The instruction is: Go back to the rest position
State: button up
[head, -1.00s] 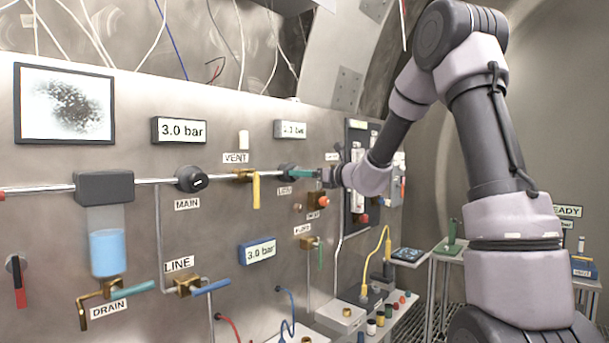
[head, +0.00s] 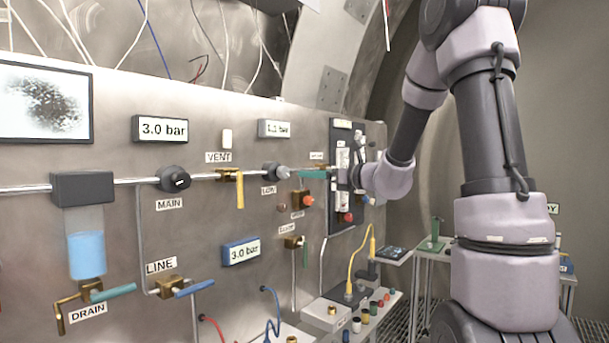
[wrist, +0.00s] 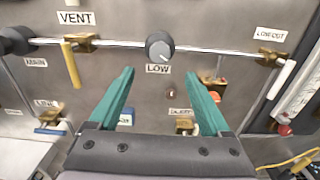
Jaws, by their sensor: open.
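My gripper (wrist: 158,105) has two green fingers spread apart with nothing between them. In the wrist view the round LOW knob (wrist: 159,46) on the pipe shows beyond and above the fingertips, apart from them. In the head view my gripper (head: 312,174) is seen side-on in front of the panel, to the right of the LOW knob (head: 275,173). My arm reaches in from the right, and its wrist hides part of the panel behind it.
The steel panel (head: 110,235) carries the VENT valve with its yellow handle (head: 240,190), the MAIN knob (head: 173,179), the LINE valve with its blue handle (head: 194,287) and the DRAIN valve (head: 93,291). A bench with a yellow cable (head: 352,262) stands below right.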

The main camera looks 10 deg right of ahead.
jog(key=shift+s+d, duration=0.15)
jog(key=s+a+f+n+g+h, duration=0.1)
jog(key=s+a+n+g, duration=0.25)
jog(key=s+n, duration=0.45)
jog(key=s+a+n+g+h, duration=0.1)
jog(key=s+a+n+g, duration=0.4)
jog(key=s, duration=0.6)
jog(key=s+d+f+n+t+h, duration=0.2)
jog(key=s+d+n+h, duration=0.5)
jog(key=s+d+n, duration=0.4)
jog(key=d, duration=0.2)
jog(key=shift+s+d+f+h, duration=0.15)
jog(key=shift+d+f+h, duration=0.05)
jog(key=shift+d+h, duration=0.2)
dwell(0.7)
